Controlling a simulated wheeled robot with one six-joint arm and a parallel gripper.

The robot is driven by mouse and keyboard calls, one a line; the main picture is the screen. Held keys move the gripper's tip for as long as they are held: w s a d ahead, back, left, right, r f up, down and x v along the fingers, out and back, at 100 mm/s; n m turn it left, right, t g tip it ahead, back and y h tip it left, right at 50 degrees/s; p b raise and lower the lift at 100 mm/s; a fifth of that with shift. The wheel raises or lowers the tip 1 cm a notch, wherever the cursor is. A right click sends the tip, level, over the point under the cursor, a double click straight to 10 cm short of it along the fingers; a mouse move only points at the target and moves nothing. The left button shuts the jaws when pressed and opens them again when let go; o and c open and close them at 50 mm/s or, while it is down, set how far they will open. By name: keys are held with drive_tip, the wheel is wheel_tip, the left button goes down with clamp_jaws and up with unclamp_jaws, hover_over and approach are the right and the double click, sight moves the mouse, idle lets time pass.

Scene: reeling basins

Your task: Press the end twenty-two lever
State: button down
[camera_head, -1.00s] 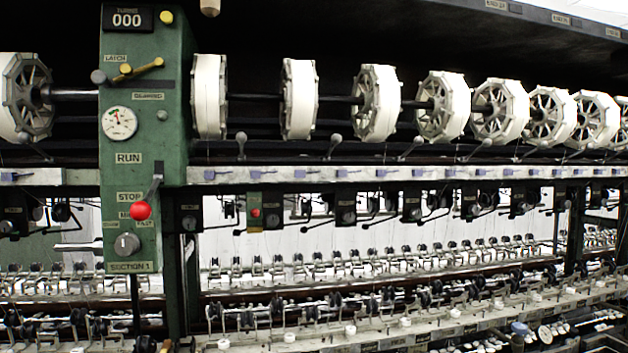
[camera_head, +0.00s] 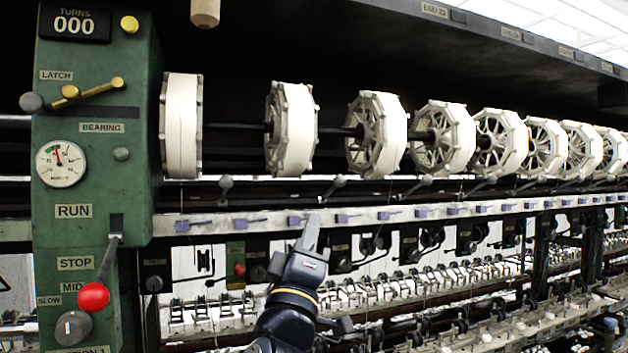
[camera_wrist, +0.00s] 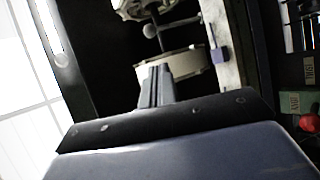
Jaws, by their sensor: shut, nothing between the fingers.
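My gripper (camera_head: 312,228) is raised in the lower middle of the head view, shut and empty, its fingertips in front of the pale rail. In the wrist view the closed fingers (camera_wrist: 156,88) point toward a white reel (camera_wrist: 180,66) and a grey ball-ended lever (camera_wrist: 150,31). In the head view, ball-ended levers stand along the bar under the reels, one at left (camera_head: 225,186) and one just above and right of my fingertips (camera_head: 338,182). Dark levers also hang below the rail, partly behind my arm. I cannot read which is end twenty-two. No contact with a lever is clear.
A green control post (camera_head: 95,150) stands at left with a red-knobbed lever (camera_head: 95,296) and a gauge (camera_head: 61,163). White reels (camera_head: 375,135) run along the machine. Purple clips line the pale rail (camera_head: 265,222). Threading frames (camera_head: 440,285) fill the lower area.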

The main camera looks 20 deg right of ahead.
sight(332, 189)
drive_tip(key=shift+s+r+h, duration=0.1)
drive_tip(key=shift+r+h, duration=0.2)
drive_tip(key=shift+h, duration=0.1)
drive_tip(key=p+x, duration=0.4)
drive_tip(key=x, duration=0.6)
drive_tip(key=shift+d, duration=0.2)
drive_tip(key=shift+f, duration=0.2)
drive_tip(key=shift+f+m+g+h+b, duration=0.3)
drive_tip(key=shift+m+h+b, duration=0.2)
drive_tip(key=shift+m+b, duration=0.25)
